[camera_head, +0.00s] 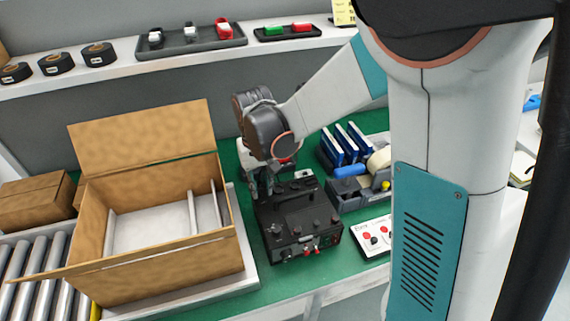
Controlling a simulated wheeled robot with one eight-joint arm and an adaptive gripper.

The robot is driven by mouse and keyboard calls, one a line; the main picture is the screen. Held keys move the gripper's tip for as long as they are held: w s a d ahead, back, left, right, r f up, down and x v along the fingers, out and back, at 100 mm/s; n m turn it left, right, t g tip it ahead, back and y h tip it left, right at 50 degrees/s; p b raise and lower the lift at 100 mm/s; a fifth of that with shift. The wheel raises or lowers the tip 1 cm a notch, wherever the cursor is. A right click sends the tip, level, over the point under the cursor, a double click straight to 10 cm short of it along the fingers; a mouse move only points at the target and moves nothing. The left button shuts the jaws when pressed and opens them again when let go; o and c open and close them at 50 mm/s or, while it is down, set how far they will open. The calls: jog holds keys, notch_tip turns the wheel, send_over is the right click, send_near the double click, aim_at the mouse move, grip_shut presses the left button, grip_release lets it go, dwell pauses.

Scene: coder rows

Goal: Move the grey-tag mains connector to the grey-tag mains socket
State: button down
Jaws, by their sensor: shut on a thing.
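My gripper (262,192) is low over the green bench, at the back left corner of a black box-shaped machine (300,228). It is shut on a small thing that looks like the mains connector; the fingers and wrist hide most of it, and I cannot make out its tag. The machine has knobs on top and red and dark terminals on its front. Its back left part is partly covered by my gripper. I cannot make out a grey-tag mains socket, nor whether the held thing touches the machine.
An open cardboard box (165,275) stands close on the left, its flap raised. A grey organiser (350,201) with blue items and a tape roll is at right. A white panel (373,235) lies in front of it. The shelf behind holds a dark tray (180,46) and black rolls (57,64).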

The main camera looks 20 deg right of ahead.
jog(key=shift+f, duration=0.2)
jog(key=c, duration=1.3)
grip_release()
jog(key=shift+r, duration=0.1)
notch_tip(320, 180, up, 12)
jog(key=shift+f, duration=0.1)
jog(key=s+d+r+t, duration=0.1)
jog(key=s+d+t, duration=0.1)
jog(key=s, duration=0.3)
jog(key=s+d+r+t, duration=0.1)
jog(key=s+d+t, duration=0.1)
jog(key=s, duration=0.4)
jog(key=s+d+r+t, duration=0.1)
jog(key=s+d+t, duration=0.2)
jog(key=s, duration=0.3)
jog(key=shift+d, duration=0.75)
